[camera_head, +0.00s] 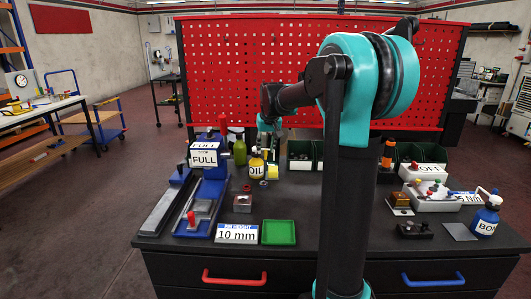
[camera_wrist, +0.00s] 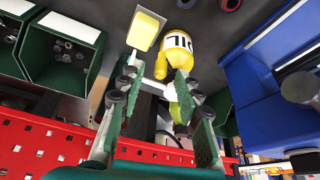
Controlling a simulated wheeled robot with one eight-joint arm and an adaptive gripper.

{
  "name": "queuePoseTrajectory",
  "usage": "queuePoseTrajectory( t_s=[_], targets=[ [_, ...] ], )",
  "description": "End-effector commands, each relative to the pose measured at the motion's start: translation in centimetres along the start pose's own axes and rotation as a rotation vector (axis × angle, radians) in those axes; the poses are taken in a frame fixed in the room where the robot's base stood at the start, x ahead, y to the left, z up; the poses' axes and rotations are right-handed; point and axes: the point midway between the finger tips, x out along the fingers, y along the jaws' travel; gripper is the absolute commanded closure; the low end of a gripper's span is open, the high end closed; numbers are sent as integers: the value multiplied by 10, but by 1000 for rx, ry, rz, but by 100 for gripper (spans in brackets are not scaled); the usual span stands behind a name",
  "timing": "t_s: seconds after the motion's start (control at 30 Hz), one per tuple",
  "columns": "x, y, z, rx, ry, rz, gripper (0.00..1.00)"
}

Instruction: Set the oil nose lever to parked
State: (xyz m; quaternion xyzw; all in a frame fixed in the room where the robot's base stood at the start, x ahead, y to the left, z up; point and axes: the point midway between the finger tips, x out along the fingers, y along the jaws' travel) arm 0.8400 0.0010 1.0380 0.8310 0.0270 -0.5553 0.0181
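The yellow oil bottle (camera_head: 256,166) with its white OIL label stands at the back left of the bench. It also shows in the wrist view (camera_wrist: 181,60), partly hidden by a finger, with a yellow part (camera_wrist: 161,66) sticking out at its side. I cannot tell whether that part is the nose lever, nor which way the lever points. My gripper (camera_head: 267,146) points down just above and behind the bottle in the head view. In the wrist view my gripper (camera_wrist: 158,76) has its fingers apart, with no object clearly held between them; the right fingertip overlaps the bottle.
A yellow block (camera_wrist: 146,31) is close to the left fingertip. A green bottle (camera_head: 240,151) stands left of the oil bottle. Dark green bins (camera_head: 300,154) line the back, before the red pegboard (camera_head: 240,75). A blue fixture (camera_head: 208,192) stands left; a green tray (camera_head: 279,232) lies in front.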

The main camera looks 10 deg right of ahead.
Motion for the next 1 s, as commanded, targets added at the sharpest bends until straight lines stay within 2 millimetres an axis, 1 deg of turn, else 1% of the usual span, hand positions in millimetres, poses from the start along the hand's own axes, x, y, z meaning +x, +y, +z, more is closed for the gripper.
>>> queuePoseTrajectory(
  t_s=[0.03, 0.1, 0.2, 0.33, 0.57, 0.67, 0.8, 0.87, 1.0],
  targets=[
    [8, 0, 0, 0, 0, 0, 66],
    [16, 0, 0, 0, 0, 0, 66],
    [24, 0, 0, 0, 0, 0, 66],
    [28, 0, 0, 0, 0, 0, 66],
    [29, 0, 0, 0, 0, 0, 66],
    [29, 0, 0, 0, 0, 0, 76],
    [29, 0, 0, 0, 0, 0, 93],
    [29, 0, 0, 0, 0, 0, 100],
    [29, 0, 0, 0, 0, 0, 100]
  ],
)
